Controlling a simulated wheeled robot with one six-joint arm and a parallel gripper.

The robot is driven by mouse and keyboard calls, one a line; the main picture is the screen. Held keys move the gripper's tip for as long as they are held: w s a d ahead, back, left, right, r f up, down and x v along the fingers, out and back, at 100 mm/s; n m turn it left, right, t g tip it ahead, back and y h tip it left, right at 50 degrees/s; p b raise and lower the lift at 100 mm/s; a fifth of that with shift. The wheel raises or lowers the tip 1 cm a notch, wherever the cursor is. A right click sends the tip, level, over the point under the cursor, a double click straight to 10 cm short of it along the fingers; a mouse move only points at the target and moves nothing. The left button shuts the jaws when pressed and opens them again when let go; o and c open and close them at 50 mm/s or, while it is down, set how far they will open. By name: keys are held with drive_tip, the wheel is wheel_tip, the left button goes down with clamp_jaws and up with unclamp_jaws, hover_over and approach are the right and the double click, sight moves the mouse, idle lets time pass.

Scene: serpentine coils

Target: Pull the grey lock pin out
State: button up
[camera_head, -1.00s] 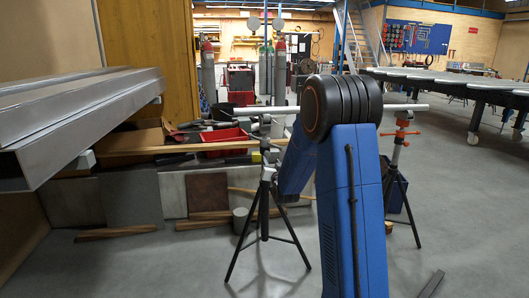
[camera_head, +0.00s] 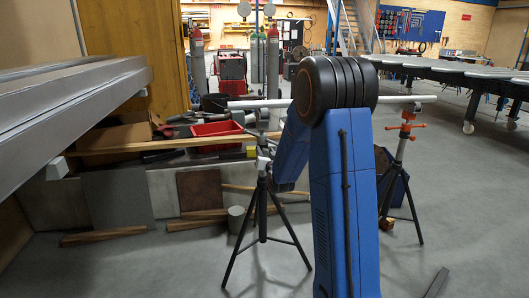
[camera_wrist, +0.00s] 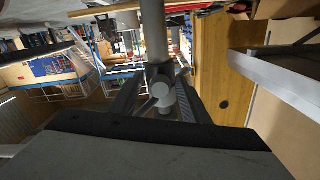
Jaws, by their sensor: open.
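A round grey knob (camera_wrist: 161,91), which looks like the lock pin's head, sits on the clamp block of a grey post (camera_wrist: 153,40) in the wrist view. My gripper (camera_wrist: 157,102) is open, with one dark finger on each side of the knob. I cannot tell whether either finger touches it. In the head view a black tripod stand (camera_head: 262,205) with a grey upper post is left of my blue arm. My gripper and the pin cannot be made out there.
A pale pipe (camera_head: 262,103) runs across the stands behind my arm. A second stand with orange fittings (camera_head: 406,127) is at the right. Steel beams (camera_head: 75,95) jut in at left. A red bin (camera_head: 216,131) lies behind. Floor at front left is clear.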

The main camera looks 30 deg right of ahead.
sight(266, 153)
clamp_jaws()
drive_tip(key=shift+v, duration=1.4)
drive_tip(key=shift+f, duration=0.1)
unclamp_jaws()
drive_tip(key=shift+s, duration=0.15)
